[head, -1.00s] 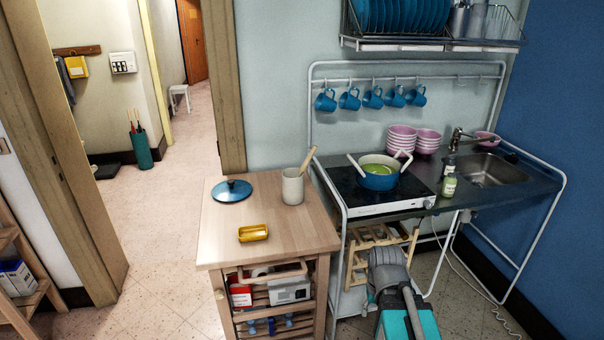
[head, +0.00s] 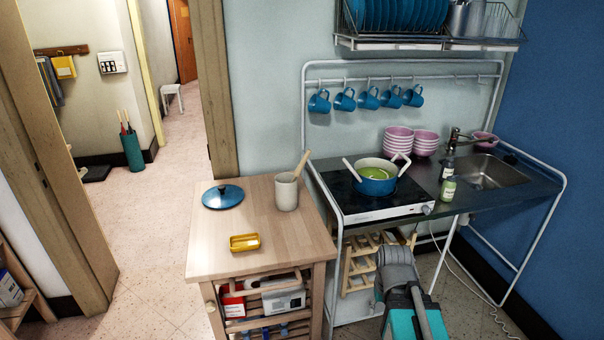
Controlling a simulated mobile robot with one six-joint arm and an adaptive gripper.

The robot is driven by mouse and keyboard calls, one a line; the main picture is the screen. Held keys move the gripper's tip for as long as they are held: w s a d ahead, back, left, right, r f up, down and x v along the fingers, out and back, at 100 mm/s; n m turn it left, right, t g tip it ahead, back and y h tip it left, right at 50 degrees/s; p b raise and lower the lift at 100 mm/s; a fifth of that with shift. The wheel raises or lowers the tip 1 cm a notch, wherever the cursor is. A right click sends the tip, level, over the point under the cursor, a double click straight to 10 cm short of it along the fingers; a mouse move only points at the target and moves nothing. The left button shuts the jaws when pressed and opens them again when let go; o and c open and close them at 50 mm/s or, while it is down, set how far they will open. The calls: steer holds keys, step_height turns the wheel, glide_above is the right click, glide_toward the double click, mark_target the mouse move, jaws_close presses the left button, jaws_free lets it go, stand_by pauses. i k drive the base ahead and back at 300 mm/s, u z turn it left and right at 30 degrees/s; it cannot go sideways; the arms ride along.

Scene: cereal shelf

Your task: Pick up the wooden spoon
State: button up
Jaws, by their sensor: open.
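The wooden spoon (head: 302,163) stands in a cream-coloured crock (head: 287,192). Its handle sticks out at the top and leans to the right; its lower part is hidden inside the crock. The crock stands at the back right of the wooden cart's top (head: 220,260). My arm, grey and teal, shows at the bottom right, in front of the stove stand and lower than the cart top, well apart from the spoon. I cannot make out any gripper fingers on it.
A blue lid (head: 223,196) and a yellow dish (head: 245,242) lie on the cart top. Right of the cart, a blue pot (head: 376,180) sits on the hob (head: 385,209). A white metal frame (head: 305,110) rises behind. Clear floor lies left of the cart.

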mark_target(301, 164)
steer(key=i, duration=0.85)
steer(key=u, duration=0.05)
